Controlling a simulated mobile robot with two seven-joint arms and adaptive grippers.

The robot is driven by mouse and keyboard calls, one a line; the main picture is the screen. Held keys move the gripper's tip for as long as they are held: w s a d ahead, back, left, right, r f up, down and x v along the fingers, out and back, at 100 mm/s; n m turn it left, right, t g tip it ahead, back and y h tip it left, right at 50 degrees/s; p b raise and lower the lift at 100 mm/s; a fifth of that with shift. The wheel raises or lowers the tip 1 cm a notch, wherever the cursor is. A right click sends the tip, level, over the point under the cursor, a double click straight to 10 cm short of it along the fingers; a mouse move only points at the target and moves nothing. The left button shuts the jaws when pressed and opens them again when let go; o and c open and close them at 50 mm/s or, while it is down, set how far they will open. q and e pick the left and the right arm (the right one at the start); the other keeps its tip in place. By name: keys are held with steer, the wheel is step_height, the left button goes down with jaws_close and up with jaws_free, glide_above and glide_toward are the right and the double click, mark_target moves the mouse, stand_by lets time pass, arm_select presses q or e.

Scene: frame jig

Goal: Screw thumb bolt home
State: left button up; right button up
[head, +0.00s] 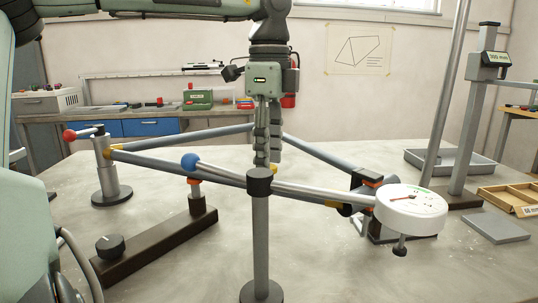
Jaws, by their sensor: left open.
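The frame of grey tubes (190,138) stands on posts over the pale table. A round black knob (110,246) sits on the front end of a dark bar (168,243). Another small dark knob (400,246) hangs under the white round dial (410,210) at the right. I cannot tell which knob is the thumb bolt. My left gripper (268,158) points down above the middle of the frame, behind the black collar (259,182) of the centre post. Its fingers are seen nearly edge-on, open, with nothing visible between them. My right gripper is out of view.
A red-tipped lever (70,135) tops the left post. A tall stand with a display (496,59), a grey tray (440,163) and a wooden box (512,197) are at the right.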

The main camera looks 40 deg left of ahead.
arm_select(q)
steer(key=shift+f, duration=0.2)
steer(key=shift+c, duration=0.4)
jaws_close()
steer(key=shift+m, duration=0.4)
